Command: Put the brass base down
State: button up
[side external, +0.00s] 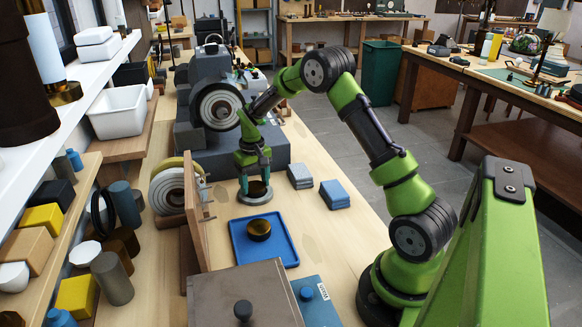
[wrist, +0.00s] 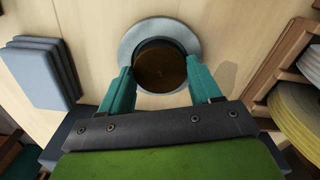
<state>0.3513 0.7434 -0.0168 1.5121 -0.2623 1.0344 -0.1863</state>
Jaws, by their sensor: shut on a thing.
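My gripper (side external: 255,183) points down over the bench, its teal fingers shut on the brass base (side external: 258,189), a dark brown-gold round piece. In the wrist view the brass base (wrist: 161,70) sits between the two fingertips of my gripper (wrist: 160,74). A grey round disc (side external: 254,199) lies on the bench directly under it. Its pale ring (wrist: 130,42) shows around the base in the wrist view. I cannot tell whether the base touches the disc.
A blue tray (side external: 237,248) holding a short brass cylinder (side external: 259,230) lies nearer the camera. Blue-grey pad stacks (side external: 334,194) sit to the right. A wooden upright board (side external: 195,215) and a grey machine (side external: 212,85) stand close by. Some bench right of the tray is clear.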

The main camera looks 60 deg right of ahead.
aim_at(255, 186)
jog(key=o, duration=1)
jog(key=shift+o, duration=0.2)
notch_tip(255, 186, up, 12)
jog(key=s+a+r+t, duration=0.2)
jog(key=s+a+r, duration=0.2)
jog(key=a+r, duration=0.35)
jog(key=s+a+r+t+y, duration=0.1)
jog(key=s+a+t, duration=0.1)
jog(key=s+a, duration=0.4)
jog(key=s+a+r+n+t+y, duration=0.1)
jog(key=s+a+t, duration=0.2)
jog(key=s+a, duration=0.4)
jog(key=s, duration=0.5)
jog(key=shift+r, duration=0.4)
